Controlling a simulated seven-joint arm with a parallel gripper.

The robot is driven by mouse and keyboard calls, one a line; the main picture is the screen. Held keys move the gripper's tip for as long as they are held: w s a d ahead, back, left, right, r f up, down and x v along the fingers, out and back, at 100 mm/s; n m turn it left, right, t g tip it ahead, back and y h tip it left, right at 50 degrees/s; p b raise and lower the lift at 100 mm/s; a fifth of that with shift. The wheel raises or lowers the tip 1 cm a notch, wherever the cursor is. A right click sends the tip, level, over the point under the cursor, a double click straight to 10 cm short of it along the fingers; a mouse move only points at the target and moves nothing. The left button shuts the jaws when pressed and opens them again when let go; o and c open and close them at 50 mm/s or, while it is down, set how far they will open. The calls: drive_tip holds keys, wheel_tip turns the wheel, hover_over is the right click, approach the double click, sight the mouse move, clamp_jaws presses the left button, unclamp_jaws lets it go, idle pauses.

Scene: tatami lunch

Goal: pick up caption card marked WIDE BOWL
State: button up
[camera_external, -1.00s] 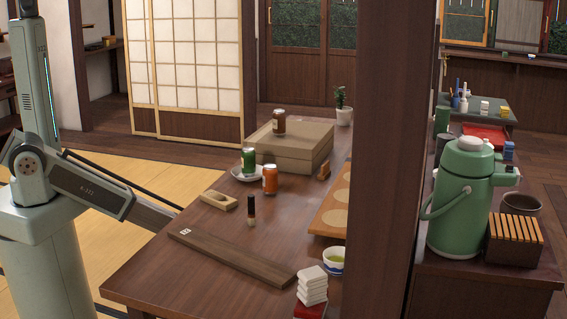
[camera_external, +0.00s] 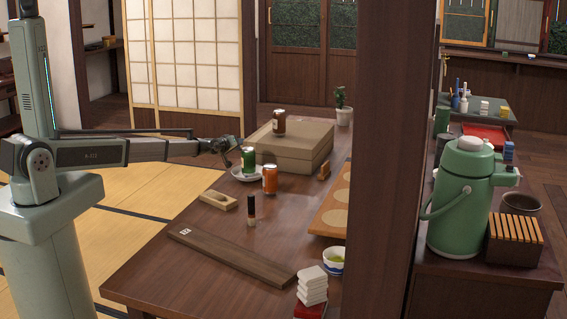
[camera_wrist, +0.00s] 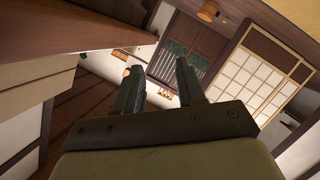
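I cannot make out a card reading WIDE BOWL in either view. A small white label (camera_external: 185,232) lies at the left end of a long dark board (camera_external: 232,257) on the table; its marking is too small to read. My gripper (camera_external: 236,145) is raised at the table's far left, near the green can (camera_external: 248,159) and the cardboard-coloured box (camera_external: 290,148). In the wrist view my gripper (camera_wrist: 160,66) has its two fingers apart with nothing between them. That view looks tilted across the room, with no card in it.
A small wooden block (camera_external: 218,200), a dark bottle (camera_external: 251,210) and an orange can (camera_external: 269,179) stand on the table (camera_external: 160,275). White stacked pieces (camera_external: 312,284) and a tea bowl (camera_external: 334,260) are at the front right. A dark post (camera_external: 385,160) hides part of the table.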

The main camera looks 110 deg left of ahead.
wheel_tip(320, 180, up, 15)
drive_tip(key=n+t+h, duration=0.2)
drive_tip(key=n, duration=0.6)
drive_tip(key=w+d+r+m+t+h, duration=0.1)
drive_tip(key=w+d+r+h, duration=0.2)
drive_tip(key=w, duration=0.4)
drive_tip(key=w+d+r+t, duration=0.1)
drive_tip(key=w+d+r, duration=0.1)
drive_tip(key=w+r, duration=0.35)
drive_tip(key=w+d+r+m+t+h, duration=0.1)
drive_tip(key=w+d+r+h, duration=0.15)
drive_tip(key=w, duration=0.45)
drive_tip(key=m+g+h, duration=0.5)
drive_tip(key=m+g, duration=0.4)
drive_tip(key=m, duration=0.3)
approach(325, 164)
drive_tip(key=a+f, duration=0.1)
drive_tip(key=f, duration=0.2)
drive_tip(key=a+f, duration=0.1)
drive_tip(key=f, duration=0.6)
drive_tip(key=shift+a, duration=0.4)
drive_tip(key=shift+c, duration=0.3)
